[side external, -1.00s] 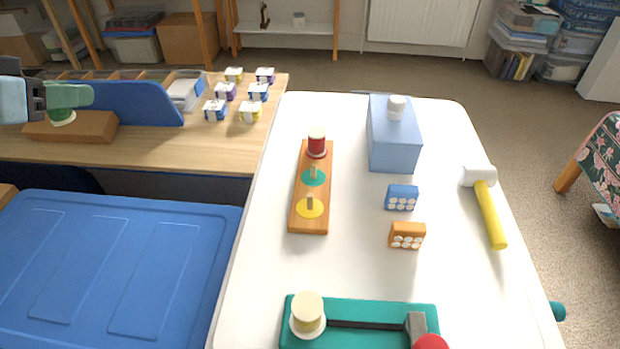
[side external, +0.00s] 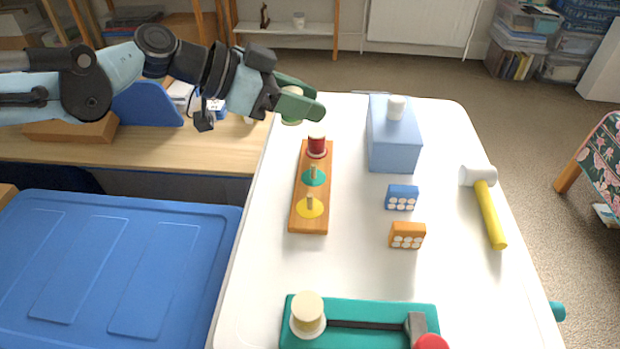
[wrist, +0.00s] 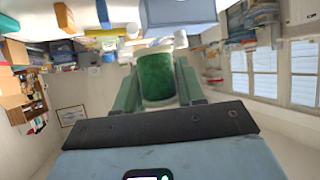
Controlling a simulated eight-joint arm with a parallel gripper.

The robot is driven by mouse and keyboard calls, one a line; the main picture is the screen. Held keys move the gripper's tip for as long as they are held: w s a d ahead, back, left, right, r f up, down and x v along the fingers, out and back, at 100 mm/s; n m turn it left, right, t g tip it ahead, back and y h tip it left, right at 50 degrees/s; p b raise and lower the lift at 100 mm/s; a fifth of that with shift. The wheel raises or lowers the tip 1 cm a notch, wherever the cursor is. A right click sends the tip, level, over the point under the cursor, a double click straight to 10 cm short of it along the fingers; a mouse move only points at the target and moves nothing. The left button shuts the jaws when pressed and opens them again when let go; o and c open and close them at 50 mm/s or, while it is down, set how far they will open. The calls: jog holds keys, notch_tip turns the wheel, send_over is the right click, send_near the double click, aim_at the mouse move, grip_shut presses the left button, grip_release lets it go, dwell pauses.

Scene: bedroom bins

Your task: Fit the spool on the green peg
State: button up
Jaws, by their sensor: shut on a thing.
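My gripper (side external: 306,105) is shut on a green spool (wrist: 157,76), which sits between the two green fingers in the wrist view. In the side external view the fingers hide most of the spool; its pale rim (side external: 291,121) shows below them. The spool is in the air just beyond the far end of the wooden peg board (side external: 297,222). The green peg (side external: 313,171) stands bare on a green disc in the board's middle. A red spool (side external: 316,146) sits at the far end. A bare peg on a yellow disc (side external: 311,208) is at the near end.
A blue box (side external: 393,150) with a white knob stands right of the board.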

jog(key=d, duration=0.2)
jog(key=s+d+f+m+g, duration=0.1)
jog(key=shift+d, duration=0.25)
send_over(323, 176)
jog(key=shift+s+f, duration=0.1)
jog(key=shift+f, duration=2.85)
jog(key=shift+f, duration=1.9)
jog(key=o, duration=1.1)
jog(key=shift+r, duration=0.1)
